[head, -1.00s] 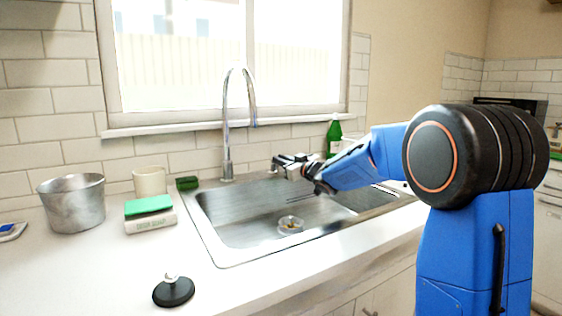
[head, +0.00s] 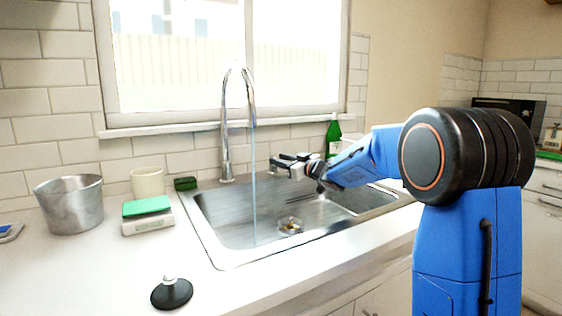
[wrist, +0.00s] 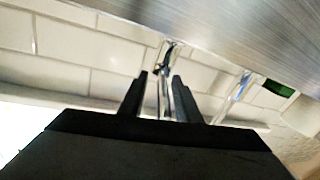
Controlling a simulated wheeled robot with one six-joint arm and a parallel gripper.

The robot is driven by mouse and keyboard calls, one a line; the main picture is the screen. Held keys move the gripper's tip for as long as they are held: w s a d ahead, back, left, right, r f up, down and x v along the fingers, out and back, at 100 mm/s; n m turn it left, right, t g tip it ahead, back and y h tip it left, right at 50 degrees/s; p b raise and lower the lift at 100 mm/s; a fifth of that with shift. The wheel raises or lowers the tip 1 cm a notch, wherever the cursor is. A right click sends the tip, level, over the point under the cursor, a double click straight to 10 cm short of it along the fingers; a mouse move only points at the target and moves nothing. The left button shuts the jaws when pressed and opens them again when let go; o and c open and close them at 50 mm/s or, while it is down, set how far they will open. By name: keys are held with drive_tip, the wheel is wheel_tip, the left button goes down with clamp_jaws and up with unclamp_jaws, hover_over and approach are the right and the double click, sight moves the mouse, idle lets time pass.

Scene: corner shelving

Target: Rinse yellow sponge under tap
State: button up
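No yellow sponge stands out in either view. A green sponge (head: 147,206) lies on a pale box, and a dark green sponge (head: 186,183) sits behind the sink's left corner; a green one also shows in the wrist view (wrist: 278,88). The chrome tap (head: 226,140) has a thin stream of water (head: 254,190) falling into the steel sink (head: 225,220). My gripper (head: 284,164) is at the tap's lever behind the sink. In the wrist view its fingers (wrist: 160,95) are apart, with the chrome lever (wrist: 167,62) between them; contact is unclear.
A metal pot (head: 70,205) and a cream cup (head: 147,182) stand left of the sink. A black plug with a knob (head: 171,293) lies on the front counter. A green bottle (head: 333,137) stands behind my arm. The sink's drain (head: 290,226) is uncovered.

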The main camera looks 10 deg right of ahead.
drive_tip(key=shift+s, duration=0.1)
drive_tip(key=v, duration=1.7)
drive_tip(key=shift+s, duration=0.1)
